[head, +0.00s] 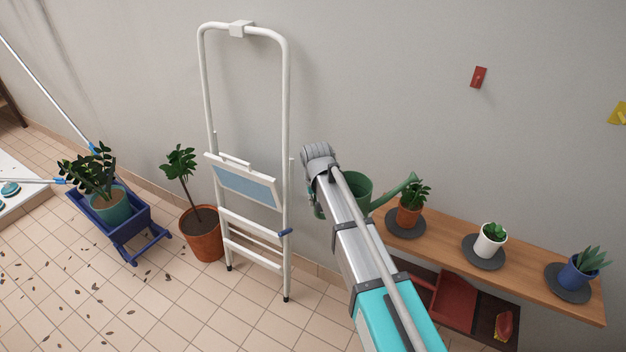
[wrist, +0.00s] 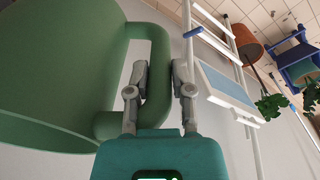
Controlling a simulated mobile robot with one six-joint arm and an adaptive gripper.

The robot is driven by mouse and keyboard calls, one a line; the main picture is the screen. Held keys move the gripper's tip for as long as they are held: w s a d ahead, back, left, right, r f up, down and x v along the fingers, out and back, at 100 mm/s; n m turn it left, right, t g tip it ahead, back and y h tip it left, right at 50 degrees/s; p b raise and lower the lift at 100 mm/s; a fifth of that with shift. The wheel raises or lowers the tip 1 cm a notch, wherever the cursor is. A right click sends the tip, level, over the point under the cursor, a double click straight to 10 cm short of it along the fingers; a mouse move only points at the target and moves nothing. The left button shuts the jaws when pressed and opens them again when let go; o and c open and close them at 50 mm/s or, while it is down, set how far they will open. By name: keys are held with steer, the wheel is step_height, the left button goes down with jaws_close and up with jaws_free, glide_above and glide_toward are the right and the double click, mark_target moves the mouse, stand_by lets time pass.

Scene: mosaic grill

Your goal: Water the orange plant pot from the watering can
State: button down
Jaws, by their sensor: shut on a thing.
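The green watering can (head: 355,188) is held up in front of the wall at the left end of the wooden shelf. Its spout points right, with the tip close to the plant in the small orange pot (head: 408,216). That pot stands on a dark round saucer (head: 392,229) on the shelf. My gripper (wrist: 162,75) is shut on the can's handle (wrist: 150,40) in the wrist view, where the can's body (wrist: 60,75) fills the left side. In the head view my arm hides the gripper and part of the can. No water is visible.
A white pot (head: 489,241) and a blue pot (head: 577,273) stand further right on the wooden shelf (head: 450,228). A white stepladder (head: 287,150) leans at the wall left of my arm. A large terracotta pot (head: 204,238) and a blue cart (head: 125,226) stand on the floor.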

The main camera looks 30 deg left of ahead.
step_height(320, 180, up, 5)
steer(key=w+a+m+p, duration=0.1)
steer(key=w+a+p, duration=0.1)
steer(key=p, duration=0.3)
steer(key=shift+w+a, duration=0.2)
steer(key=shift+w, duration=0.2)
steer(key=shift+r, duration=0.35)
step_height(320, 180, up, 3)
steer(key=y+p, duration=0.1)
steer(key=g+y+p, duration=0.1)
steer(key=p, duration=0.1)
steer(key=shift+d+r+y, duration=0.15)
steer(key=shift+r+y, duration=0.05)
steer(key=shift+y, duration=0.2)
steer(key=shift+r+g, duration=0.1)
steer(key=shift+g, duration=0.2)
stand_by(0.3)
